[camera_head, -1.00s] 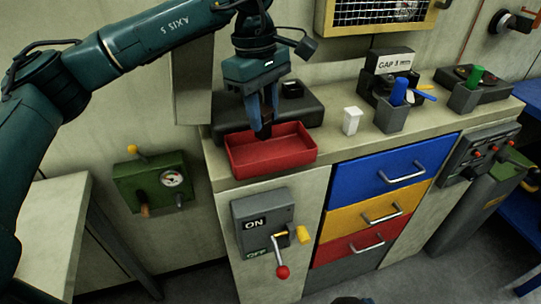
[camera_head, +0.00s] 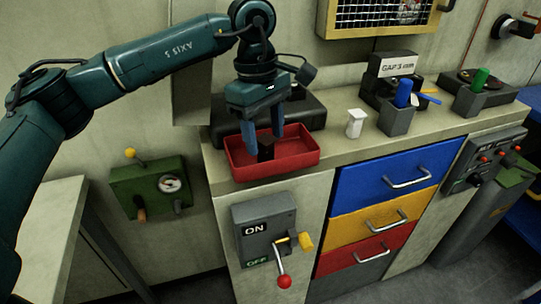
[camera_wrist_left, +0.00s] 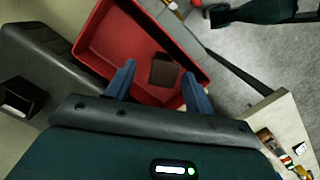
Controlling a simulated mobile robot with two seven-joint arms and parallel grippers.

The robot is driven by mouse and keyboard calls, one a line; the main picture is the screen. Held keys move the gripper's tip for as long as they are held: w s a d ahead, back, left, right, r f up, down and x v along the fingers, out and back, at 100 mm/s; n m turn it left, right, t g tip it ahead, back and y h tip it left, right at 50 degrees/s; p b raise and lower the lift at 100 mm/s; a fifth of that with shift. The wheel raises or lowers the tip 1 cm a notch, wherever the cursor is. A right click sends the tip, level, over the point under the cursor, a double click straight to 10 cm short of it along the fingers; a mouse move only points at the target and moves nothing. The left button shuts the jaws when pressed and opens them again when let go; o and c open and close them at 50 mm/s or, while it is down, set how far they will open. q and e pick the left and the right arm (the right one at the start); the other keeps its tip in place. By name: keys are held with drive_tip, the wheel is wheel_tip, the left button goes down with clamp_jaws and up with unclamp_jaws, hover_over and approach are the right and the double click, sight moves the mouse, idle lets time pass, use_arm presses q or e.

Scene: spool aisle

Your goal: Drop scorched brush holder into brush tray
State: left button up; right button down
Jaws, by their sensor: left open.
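The scorched brush holder is a small dark block (camera_head: 266,149) in the red brush tray (camera_head: 243,171). In the left wrist view the dark brown block (camera_wrist_left: 164,71) lies inside the red tray (camera_wrist_left: 95,38), near one wall. My left gripper (camera_head: 264,140) is open above the tray, with one blue finger on each side of the block. In the left wrist view the fingers (camera_wrist_left: 159,85) are spread apart, with a gap to the block. My right gripper is not in view.
A black box (camera_head: 310,112) stands behind the tray. A white block (camera_head: 355,123) and a grey holder with a blue handle (camera_head: 396,121) stand to the right. An ON/OFF lever panel (camera_head: 264,222) is below the counter.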

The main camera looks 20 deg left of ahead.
use_arm(q)
wheel_tip(320, 180, up, 13)
drive_tip(key=a, duration=0.1)
drive_tip(key=shift+w+a, duration=0.2)
drive_tip(key=shift+w, duration=0.15)
idle(0.6)
